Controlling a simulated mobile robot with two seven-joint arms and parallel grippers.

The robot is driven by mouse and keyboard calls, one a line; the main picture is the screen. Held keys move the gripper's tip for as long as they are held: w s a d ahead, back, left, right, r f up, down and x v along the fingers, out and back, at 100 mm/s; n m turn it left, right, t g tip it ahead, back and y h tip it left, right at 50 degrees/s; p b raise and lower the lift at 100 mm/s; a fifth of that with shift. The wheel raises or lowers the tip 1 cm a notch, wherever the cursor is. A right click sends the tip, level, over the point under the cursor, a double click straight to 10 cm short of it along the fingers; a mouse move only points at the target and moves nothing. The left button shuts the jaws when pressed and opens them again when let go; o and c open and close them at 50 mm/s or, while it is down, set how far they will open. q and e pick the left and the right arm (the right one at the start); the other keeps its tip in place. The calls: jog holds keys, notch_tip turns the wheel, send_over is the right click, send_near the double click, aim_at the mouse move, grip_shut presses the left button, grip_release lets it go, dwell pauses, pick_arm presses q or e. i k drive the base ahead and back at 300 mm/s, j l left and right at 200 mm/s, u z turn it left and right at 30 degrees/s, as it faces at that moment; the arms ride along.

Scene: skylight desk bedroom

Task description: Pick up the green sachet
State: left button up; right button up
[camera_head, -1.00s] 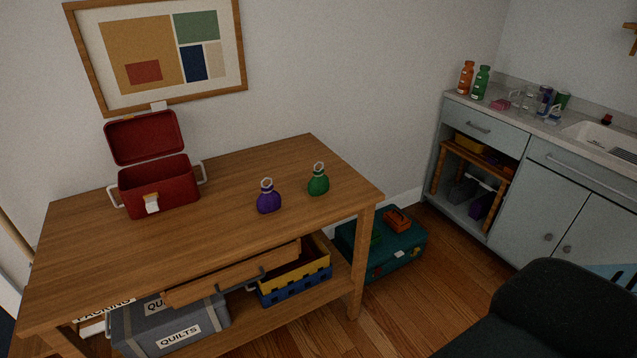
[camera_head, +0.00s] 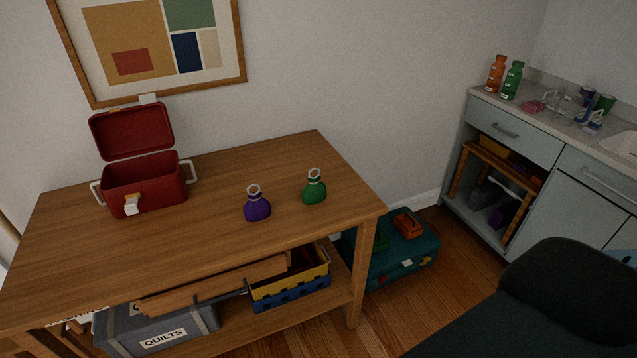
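The green sachet (camera_head: 314,188) stands upright on the wooden table (camera_head: 205,240), near its right end. It is a small round pouch with a pale loop at its neck. A purple sachet (camera_head: 257,205) of the same shape stands to its left, a little nearer to me, with a gap between them. Neither of my grippers shows in the head view.
An open red box (camera_head: 143,187) stands at the table's back left. Below are a grey box labelled QUILTS (camera_head: 160,333) and a yellow and blue crate (camera_head: 290,289). A teal suitcase (camera_head: 400,258) lies right of the table. A dark chair (camera_head: 545,295) fills the lower right.

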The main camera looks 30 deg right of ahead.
aim_at(315, 192)
jog(key=i+l+u, duration=0.25)
jog(key=l+u, duration=0.15)
jog(key=l, duration=1.85)
jog(key=l+u, duration=0.45)
jog(key=l, duration=1.85)
jog(key=k, duration=0.05)
